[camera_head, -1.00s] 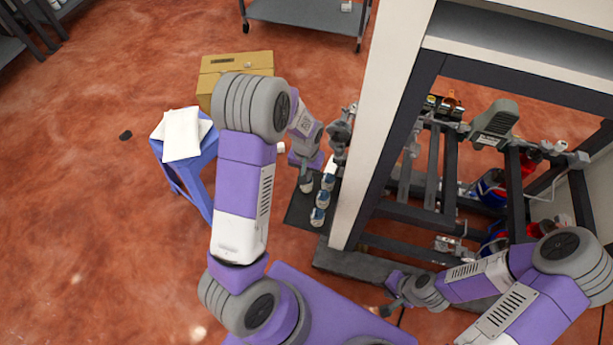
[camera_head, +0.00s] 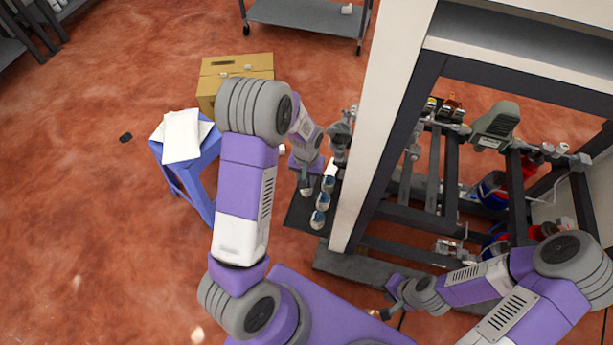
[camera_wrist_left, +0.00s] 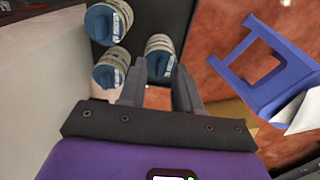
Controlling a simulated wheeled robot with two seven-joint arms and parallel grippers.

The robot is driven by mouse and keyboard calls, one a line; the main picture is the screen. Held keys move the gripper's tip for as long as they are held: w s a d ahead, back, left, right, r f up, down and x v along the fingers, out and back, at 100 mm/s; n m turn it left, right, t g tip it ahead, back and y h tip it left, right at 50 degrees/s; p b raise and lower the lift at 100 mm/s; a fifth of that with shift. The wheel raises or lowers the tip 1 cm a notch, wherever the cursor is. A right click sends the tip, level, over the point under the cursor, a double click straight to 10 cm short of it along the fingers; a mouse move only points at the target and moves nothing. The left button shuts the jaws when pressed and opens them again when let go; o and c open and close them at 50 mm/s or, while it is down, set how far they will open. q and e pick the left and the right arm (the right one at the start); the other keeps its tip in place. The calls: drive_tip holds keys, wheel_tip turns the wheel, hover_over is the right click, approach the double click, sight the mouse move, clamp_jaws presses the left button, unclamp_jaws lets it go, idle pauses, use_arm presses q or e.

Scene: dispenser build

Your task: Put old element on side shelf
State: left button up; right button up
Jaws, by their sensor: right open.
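The side shelf (camera_head: 300,213) is a dark platform beside the pale frame. My left gripper (camera_head: 305,185) reaches down over the shelf's left part. In the left wrist view, another element (camera_wrist_left: 160,58) with a blue top lies at the gripper's fingertips (camera_wrist_left: 160,75), between the two fingers. Whether they press on it cannot be told. Other elements (camera_wrist_left: 110,70) stand left of it. My right gripper (camera_head: 388,312) is open and empty, low by the frame.
A blue stool (camera_head: 184,178) with white cloth stands left of my left arm, near a cardboard box (camera_head: 233,67). The pale frame post (camera_head: 385,120) rises close to the shelf's right. A grey cart (camera_head: 310,12) stands behind. Open floor lies left.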

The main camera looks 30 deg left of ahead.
use_arm(q)
wheel_tip(320, 180, up, 12)
drive_tip(key=p, duration=0.4)
idle(0.4)
